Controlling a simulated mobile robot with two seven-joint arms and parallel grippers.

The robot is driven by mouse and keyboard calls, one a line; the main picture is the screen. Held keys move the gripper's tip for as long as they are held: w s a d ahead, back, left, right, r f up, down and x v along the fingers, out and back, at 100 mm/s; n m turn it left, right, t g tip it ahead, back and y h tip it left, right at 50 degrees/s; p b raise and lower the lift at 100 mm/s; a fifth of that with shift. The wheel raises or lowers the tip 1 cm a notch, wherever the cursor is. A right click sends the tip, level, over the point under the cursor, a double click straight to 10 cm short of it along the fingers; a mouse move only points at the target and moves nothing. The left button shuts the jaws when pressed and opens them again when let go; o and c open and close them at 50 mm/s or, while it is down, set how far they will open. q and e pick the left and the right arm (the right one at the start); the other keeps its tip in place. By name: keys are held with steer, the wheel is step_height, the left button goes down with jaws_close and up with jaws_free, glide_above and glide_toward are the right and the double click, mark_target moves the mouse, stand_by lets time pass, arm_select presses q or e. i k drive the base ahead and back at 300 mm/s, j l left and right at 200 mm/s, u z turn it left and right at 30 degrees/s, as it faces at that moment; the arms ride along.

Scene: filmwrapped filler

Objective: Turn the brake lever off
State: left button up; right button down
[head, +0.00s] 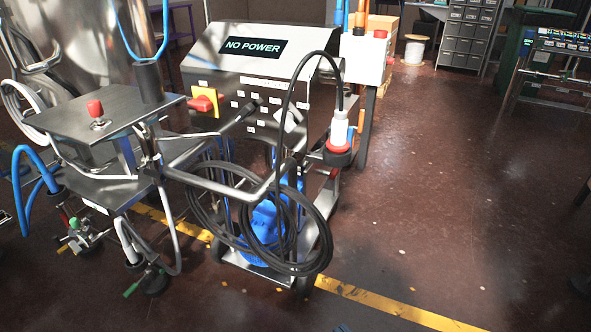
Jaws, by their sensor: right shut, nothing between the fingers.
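No part is labelled as the brake lever. A green-tipped lever (132,290) sticks out low at the foot of the steel stand, beside a dark caster (154,281). Another foot at the left has small green, yellow and red handles (75,238). A red handle on a yellow plate (204,103) sits on the left of the steel cabinet (265,75), whose display reads "NO POWER". Only a small dark tip of my right gripper (342,327) shows at the bottom edge. It is shut and empty, apart from the machine. My left gripper is not in view.
The stand's top plate (105,105) carries a red push button (95,108). A coiled black cable (320,225) and a red-and-white plug (338,140) hang at the cabinet's front and right. A yellow floor line (390,305) runs past. The brown floor at right is mostly clear.

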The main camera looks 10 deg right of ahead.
mark_target(331, 175)
steer(key=i+l+u, duration=0.25)
steer(key=l+u, duration=0.25)
steer(key=i+l+u, duration=0.25)
steer(key=l, duration=0.15)
steer(key=i+l, duration=0.1)
steer(key=l, duration=0.45)
steer(key=i+l+u, duration=0.15)
steer(key=l, duration=0.4)
